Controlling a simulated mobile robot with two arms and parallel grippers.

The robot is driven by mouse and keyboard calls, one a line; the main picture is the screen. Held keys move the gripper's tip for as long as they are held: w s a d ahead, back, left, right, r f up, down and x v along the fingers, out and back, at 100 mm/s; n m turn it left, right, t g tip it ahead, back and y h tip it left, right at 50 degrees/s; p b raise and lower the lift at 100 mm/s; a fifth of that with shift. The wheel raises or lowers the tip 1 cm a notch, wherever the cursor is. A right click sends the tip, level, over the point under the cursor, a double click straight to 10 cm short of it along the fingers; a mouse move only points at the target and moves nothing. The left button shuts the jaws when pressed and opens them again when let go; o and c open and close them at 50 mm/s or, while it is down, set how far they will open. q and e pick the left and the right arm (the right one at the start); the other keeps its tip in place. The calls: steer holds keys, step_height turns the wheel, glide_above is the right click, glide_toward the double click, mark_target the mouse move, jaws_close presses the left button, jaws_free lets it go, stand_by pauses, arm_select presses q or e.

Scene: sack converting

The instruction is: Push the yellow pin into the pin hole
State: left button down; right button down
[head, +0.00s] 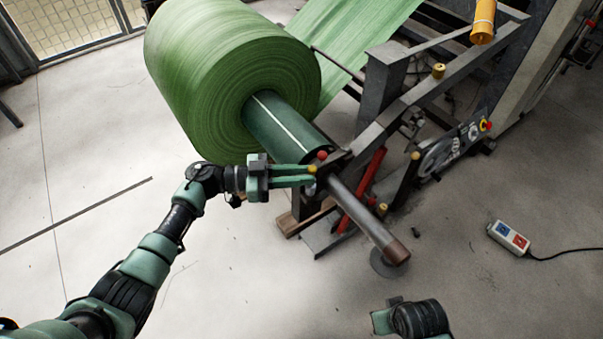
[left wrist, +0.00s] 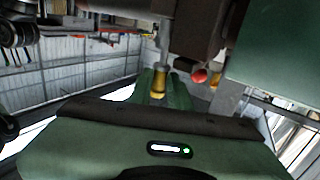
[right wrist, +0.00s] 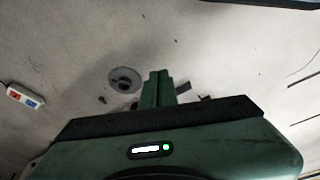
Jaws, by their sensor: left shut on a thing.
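The yellow pin (head: 312,169) is at the tips of my left gripper (head: 311,175), beside the bracket at the near end of the roll's shaft. In the left wrist view the pin's yellow head (left wrist: 158,84) sits between the two green fingers, which are shut on it. Its grey shank (left wrist: 165,38) points up to a dark block. The pin hole cannot be made out, so I cannot tell whether the shank is in it. My right gripper (right wrist: 157,84) is shut and empty above bare floor, apart from the machine.
A red knob (head: 322,155) is close beside the yellow pin. The big green roll (head: 215,75) stands behind, and the bare shaft end (head: 368,218) juts toward the front right. A red and blue socket box (head: 508,238) lies on the floor.

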arm_select(q)
steer(key=shift+f, duration=0.25)
arm_select(e)
steer(key=shift+w+r, duration=0.2)
steer(key=shift+r, duration=0.35)
arm_select(q)
steer(key=c, duration=1.6)
jaws_free()
arm_select(e)
steer(key=shift+w+r, duration=0.1)
steer(key=shift+r, duration=0.15)
steer(key=shift+f, duration=0.2)
arm_select(q)
steer(key=o, duration=0.5)
steer(key=shift+r, duration=0.1)
arm_select(e)
steer(key=shift+r, duration=0.1)
